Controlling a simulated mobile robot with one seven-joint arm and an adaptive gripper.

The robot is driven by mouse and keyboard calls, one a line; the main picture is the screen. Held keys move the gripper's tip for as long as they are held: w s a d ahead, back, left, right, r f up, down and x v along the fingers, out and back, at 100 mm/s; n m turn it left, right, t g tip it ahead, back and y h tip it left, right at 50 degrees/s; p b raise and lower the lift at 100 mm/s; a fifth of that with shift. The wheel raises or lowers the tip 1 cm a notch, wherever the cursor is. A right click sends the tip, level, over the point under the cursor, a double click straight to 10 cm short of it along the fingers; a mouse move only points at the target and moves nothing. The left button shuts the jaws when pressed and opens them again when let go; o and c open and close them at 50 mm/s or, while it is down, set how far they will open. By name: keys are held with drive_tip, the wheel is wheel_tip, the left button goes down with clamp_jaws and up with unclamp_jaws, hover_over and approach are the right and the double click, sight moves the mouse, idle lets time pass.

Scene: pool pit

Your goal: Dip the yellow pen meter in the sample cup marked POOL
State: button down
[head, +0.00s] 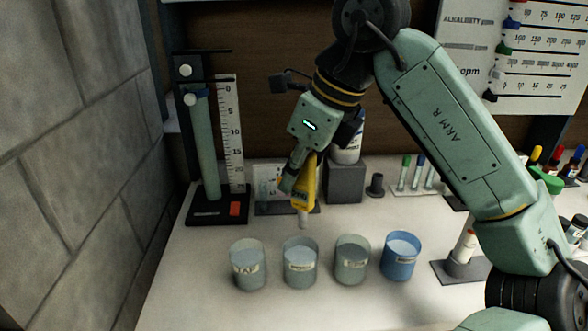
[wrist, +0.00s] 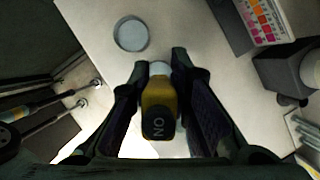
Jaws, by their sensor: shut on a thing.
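My gripper (head: 297,176) is shut on the yellow pen meter (head: 304,190) and holds it above the bench, pale tip pointing down. In the wrist view the meter (wrist: 158,108) sits between both fingers. Its tip is above and behind the row of cups, clear of them. The row has a grey cup labelled TAP (head: 248,268), a second grey cup (head: 300,266), a third grey cup (head: 352,264) and a blue cup (head: 401,258). The labels on the last three are too blurred to read, so I cannot tell which says POOL. The cups appear to hold liquid.
A stand with a ruler (head: 229,130) is at the back left. A white bottle (head: 346,152) stands on a dark block (head: 346,182) behind the cups. Small tubes (head: 418,173) stand to the right. The bench in front of the cups is clear.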

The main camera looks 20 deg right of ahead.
drive_tip(key=shift+a, duration=0.15)
drive_tip(key=shift+f, duration=0.1)
wheel_tip(320, 180, down, 9)
drive_tip(key=b, duration=0.7)
drive_tip(key=shift+f, duration=0.15)
drive_tip(key=shift+b, duration=0.3)
wheel_tip(320, 180, down, 2)
drive_tip(key=shift+f+b, duration=0.1)
drive_tip(key=shift+b, duration=0.8)
idle(1.1)
drive_tip(key=shift+r+p, duration=3.65)
drive_tip(key=shift+r, duration=1.55)
